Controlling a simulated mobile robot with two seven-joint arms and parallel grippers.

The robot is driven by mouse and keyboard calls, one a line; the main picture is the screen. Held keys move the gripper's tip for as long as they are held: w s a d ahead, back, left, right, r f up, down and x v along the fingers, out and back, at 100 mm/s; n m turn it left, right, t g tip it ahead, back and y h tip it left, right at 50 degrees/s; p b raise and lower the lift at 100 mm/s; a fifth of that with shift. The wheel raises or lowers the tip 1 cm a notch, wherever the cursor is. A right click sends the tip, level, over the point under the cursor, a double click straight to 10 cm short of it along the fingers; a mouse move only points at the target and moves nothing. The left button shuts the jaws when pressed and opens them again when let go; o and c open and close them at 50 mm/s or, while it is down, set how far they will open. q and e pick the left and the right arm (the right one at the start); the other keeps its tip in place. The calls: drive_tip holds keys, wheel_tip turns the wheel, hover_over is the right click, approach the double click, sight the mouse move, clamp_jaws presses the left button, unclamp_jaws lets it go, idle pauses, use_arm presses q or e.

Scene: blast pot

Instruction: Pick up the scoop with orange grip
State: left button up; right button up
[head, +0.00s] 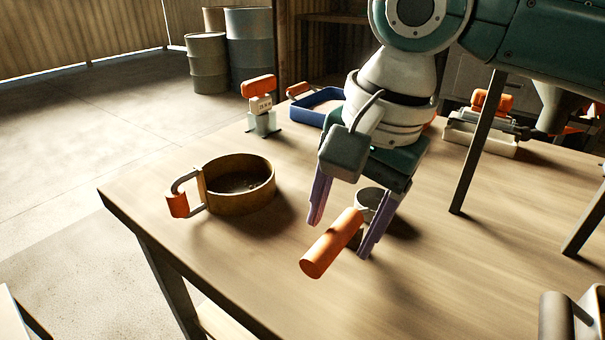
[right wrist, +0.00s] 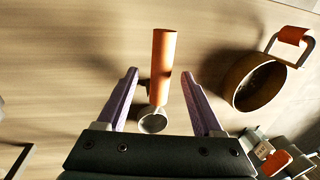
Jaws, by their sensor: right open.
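The scoop with its orange grip (head: 332,243) is on the wooden table under my right gripper, its metal bowl (head: 369,201) partly behind a finger. In the right wrist view the orange grip (right wrist: 163,58) points away from the gripper and the round scoop bowl (right wrist: 152,122) lies nearer the palm. My right gripper (head: 338,240) is open, with one purple finger on each side of the scoop. In the right wrist view the fingers of the gripper (right wrist: 162,80) stand apart from the grip. My left gripper is not in view.
A brown round pot with an orange-gripped handle (head: 238,190) stands left on the wooden table (head: 290,300). Behind are a small orange-topped device (head: 262,108), a blue tray (head: 312,119) and an orange-handled tool (head: 487,125). Barrels (head: 248,52) stand on the floor beyond.

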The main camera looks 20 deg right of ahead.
sight(339, 232)
drive_tip(key=f, duration=0.2)
drive_tip(key=f+b, duration=0.1)
drive_tip(key=shift+w+a, duration=0.2)
drive_tip(key=shift+a, duration=0.05)
clamp_jaws()
idle(0.4)
